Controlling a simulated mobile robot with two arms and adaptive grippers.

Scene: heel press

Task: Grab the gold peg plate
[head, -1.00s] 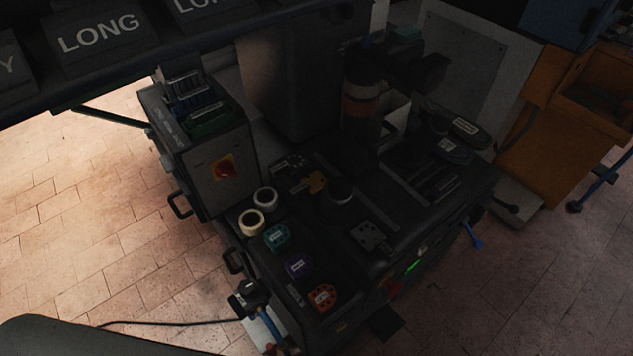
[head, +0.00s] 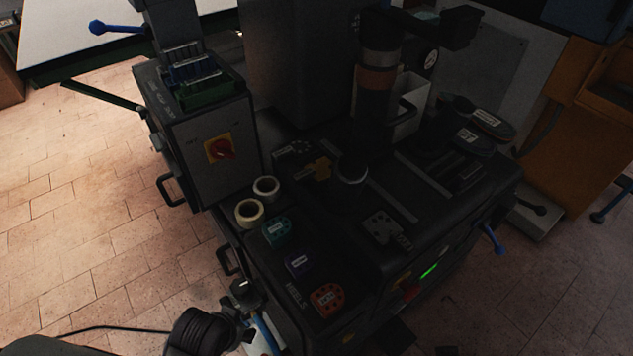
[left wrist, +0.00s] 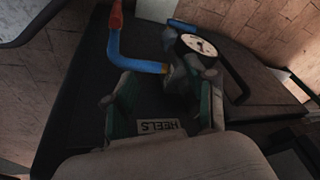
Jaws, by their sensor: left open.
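The gold peg plate (head: 318,168) lies on the dark top of the press machine in the head view, left of the dark round post. Its edges are dim. My left arm shows at the bottom left of the head view, in front of the machine and well short of the gold plate. My left gripper (left wrist: 165,108) is open and empty in the left wrist view. The gold plate does not show in the left wrist view. My right gripper is not in view.
Two pale rolls (head: 250,212), a green block (head: 277,231), a purple block (head: 298,263) and a red block (head: 326,299) lie near the machine's left edge. A switch box (head: 208,145) stands at left.

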